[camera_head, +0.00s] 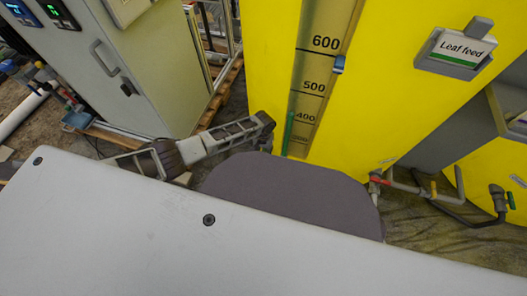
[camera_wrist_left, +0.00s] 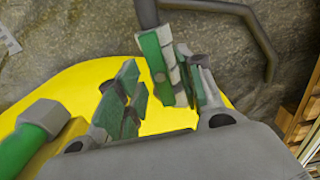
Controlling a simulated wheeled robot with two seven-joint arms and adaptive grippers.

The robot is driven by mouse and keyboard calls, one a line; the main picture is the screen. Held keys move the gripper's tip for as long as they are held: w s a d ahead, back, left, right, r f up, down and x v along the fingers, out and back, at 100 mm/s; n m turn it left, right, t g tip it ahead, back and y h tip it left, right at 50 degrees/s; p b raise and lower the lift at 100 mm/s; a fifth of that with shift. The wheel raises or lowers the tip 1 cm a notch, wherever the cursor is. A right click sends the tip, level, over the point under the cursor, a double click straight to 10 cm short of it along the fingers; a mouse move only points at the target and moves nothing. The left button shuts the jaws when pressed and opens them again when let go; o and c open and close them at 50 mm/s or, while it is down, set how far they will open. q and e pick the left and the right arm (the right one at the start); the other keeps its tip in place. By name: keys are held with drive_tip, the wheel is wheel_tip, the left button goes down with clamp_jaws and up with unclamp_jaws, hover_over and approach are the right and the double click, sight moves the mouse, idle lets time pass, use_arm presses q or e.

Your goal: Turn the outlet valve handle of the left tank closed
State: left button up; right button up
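The yellow tank (camera_head: 400,110) with a level scale and a "Leaf feed" label stands ahead. In the wrist view its yellow surface (camera_wrist_left: 85,72) lies under my gripper. My left arm reaches to the tank's lower left edge in the head view, its gripper end hidden there. In the wrist view my left gripper (camera_wrist_left: 163,95) has its two fingers apart. A green lever (camera_wrist_left: 155,65), apparently the valve handle, lies between the fingertips, nearer the right finger. I cannot tell whether they touch. My right gripper is in neither view.
A grey cabinet (camera_head: 150,65) stands at the left. A pipe run with a red-handled fitting (camera_head: 376,180) and another green-handled valve (camera_head: 500,198) are at the right. A dark hose (camera_wrist_left: 262,45) curves beyond the fingers. A green tube with a grey cap (camera_wrist_left: 45,116) is at the left.

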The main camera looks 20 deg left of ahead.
use_arm(q)
clamp_jaws()
